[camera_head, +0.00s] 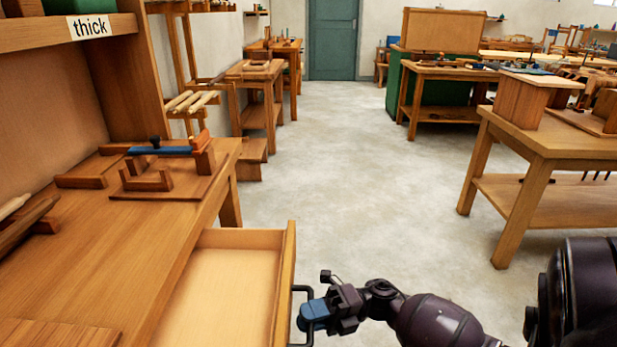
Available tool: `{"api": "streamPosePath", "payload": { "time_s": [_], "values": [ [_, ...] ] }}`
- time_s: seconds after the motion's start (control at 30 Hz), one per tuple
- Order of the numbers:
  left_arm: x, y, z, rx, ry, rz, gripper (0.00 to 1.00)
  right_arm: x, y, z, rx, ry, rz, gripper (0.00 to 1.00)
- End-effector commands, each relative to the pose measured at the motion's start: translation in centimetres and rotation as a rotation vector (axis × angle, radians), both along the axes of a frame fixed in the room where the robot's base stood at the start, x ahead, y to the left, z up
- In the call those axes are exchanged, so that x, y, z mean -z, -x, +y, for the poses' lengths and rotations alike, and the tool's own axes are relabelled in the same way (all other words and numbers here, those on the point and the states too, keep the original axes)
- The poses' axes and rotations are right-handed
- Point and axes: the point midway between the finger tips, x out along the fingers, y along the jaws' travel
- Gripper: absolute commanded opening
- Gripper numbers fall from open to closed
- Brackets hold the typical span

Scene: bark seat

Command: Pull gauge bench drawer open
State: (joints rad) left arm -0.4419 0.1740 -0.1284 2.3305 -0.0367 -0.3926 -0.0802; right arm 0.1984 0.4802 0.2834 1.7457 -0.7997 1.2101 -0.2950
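The gauge bench (95,245) is a wooden bench along the left side. Its drawer (225,292) stands pulled out toward the right, and its pale inside looks empty where it shows. The near part of the drawer is cut off by the frame's bottom edge. A dark bar handle (308,291) sits on the drawer's front panel. My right gripper (312,315), with blue fingertips, is at the middle of this handle and appears closed around the bar. My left gripper is not in view.
On the bench top is a wooden jig with a blue bar (160,150). A wooden table (540,140) stands at right. The grey floor (350,180) between them is clear.

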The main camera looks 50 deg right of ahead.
Motion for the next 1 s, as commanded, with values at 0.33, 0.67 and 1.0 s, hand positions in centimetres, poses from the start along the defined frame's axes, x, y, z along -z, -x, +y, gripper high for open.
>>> {"api": "streamPosePath", "payload": {
  "time_s": [0.33,0.67,1.0],
  "values": [
    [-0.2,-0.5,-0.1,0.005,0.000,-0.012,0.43,0.0,0.0,0.0,0.000,0.000,0.000,0.40],
    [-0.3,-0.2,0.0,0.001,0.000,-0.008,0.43,0.6,1.6,-2.9,0.001,0.004,0.003,0.40],
    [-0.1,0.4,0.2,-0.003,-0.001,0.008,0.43,1.7,4.3,-7.8,0.001,0.001,0.002,0.40]
  ]
}}
